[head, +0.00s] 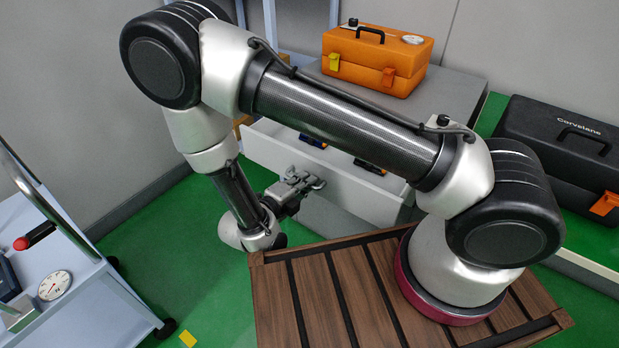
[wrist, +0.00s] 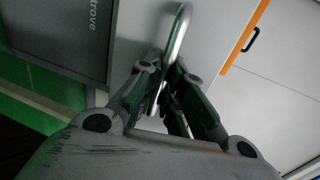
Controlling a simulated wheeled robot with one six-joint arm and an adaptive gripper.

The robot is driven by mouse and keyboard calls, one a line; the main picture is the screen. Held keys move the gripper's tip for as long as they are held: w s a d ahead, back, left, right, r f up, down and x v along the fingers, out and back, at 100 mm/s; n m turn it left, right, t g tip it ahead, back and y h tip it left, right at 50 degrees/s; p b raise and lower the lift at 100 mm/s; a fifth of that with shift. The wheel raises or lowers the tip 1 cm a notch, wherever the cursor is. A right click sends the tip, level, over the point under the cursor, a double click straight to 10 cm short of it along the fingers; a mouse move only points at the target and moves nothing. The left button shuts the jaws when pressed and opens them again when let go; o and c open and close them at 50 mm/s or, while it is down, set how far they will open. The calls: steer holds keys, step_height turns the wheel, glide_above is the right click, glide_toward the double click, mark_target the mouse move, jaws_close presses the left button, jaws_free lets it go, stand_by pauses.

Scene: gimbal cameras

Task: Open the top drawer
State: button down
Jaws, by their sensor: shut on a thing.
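The top drawer (head: 345,187) of the grey cabinet (head: 455,92) is pulled out, and part of its inside shows in the head view. Its light front faces my gripper. My gripper (head: 305,184) is at the drawer front, low in the middle of the head view. In the wrist view, a shiny metal bar handle (wrist: 181,32) runs between the fingers of my gripper (wrist: 165,88), which is shut on it. My arm hides part of the drawer and cabinet in the head view.
Blue-and-dark items (head: 370,167) lie in the drawer. An orange toolbox (head: 375,62) stands on the cabinet. A black case (head: 560,150) is at right. A pale blue cart (head: 80,290) stands at left. Green floor (head: 205,265) is open between the cart and my base.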

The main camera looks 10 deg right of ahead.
steer(key=shift+s+a, duration=0.1)
steer(key=shift+a, duration=0.05)
steer(key=c, duration=1.5)
jaws_free()
steer(key=shift+r, duration=0.1)
